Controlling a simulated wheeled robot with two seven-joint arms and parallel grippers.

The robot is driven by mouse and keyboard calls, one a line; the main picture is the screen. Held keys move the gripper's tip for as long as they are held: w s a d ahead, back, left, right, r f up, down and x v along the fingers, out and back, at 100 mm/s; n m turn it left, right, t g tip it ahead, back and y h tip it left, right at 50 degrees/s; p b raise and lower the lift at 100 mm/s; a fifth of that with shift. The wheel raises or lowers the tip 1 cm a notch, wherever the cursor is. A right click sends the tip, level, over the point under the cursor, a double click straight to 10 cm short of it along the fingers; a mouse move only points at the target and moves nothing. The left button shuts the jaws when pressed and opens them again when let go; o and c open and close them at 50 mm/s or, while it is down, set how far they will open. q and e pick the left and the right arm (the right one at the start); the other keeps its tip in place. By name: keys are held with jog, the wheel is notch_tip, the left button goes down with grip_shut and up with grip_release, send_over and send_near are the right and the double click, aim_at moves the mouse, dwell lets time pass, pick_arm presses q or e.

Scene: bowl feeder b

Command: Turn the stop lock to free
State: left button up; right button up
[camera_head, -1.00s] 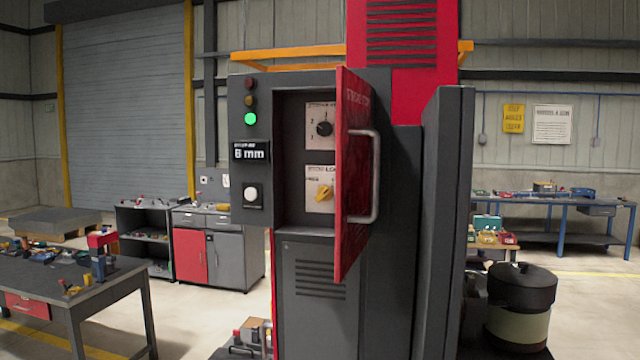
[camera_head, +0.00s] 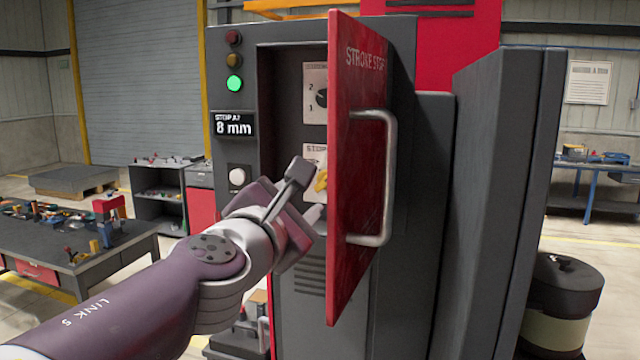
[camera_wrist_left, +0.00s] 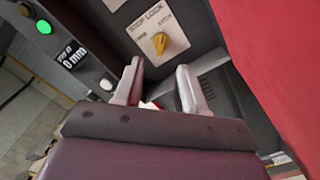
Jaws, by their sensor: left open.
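The stop lock is a yellow knob (camera_head: 321,181) on a pale plate inside the open control box. In the head view my left gripper partly hides it. In the left wrist view the whole yellow knob (camera_wrist_left: 160,43) shows on its "STOP LOCK" plate (camera_wrist_left: 152,30), just beyond the fingertips. My left gripper (camera_head: 306,192) is inside the box mouth, open and empty, with its fingers (camera_wrist_left: 160,80) apart and short of the knob. I cannot tell from the views whether a fingertip touches the plate. My right gripper is not in view.
The red door (camera_head: 357,160) stands open close to the right of my left gripper, with a grey handle (camera_head: 388,180). A dial (camera_head: 320,97) sits above the lock. A green lamp (camera_head: 235,84), an "8 mm" display (camera_head: 234,125) and a white button (camera_head: 237,176) are on the left panel.

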aim_at(325, 181)
pick_arm(q)
jog(key=x, duration=0.6)
jog(key=f+x, duration=0.1)
jog(key=x, duration=0.3)
jog(key=shift+w+d+r+p, duration=0.2)
jog(key=shift+w+p, duration=0.15)
jog(key=shift+w, duration=0.25)
jog(key=shift+w+d+f, duration=0.1)
jog(key=shift+w+f, duration=0.05)
jog(key=shift+w, duration=0.3)
jog(key=shift+s, duration=0.1)
grip_shut()
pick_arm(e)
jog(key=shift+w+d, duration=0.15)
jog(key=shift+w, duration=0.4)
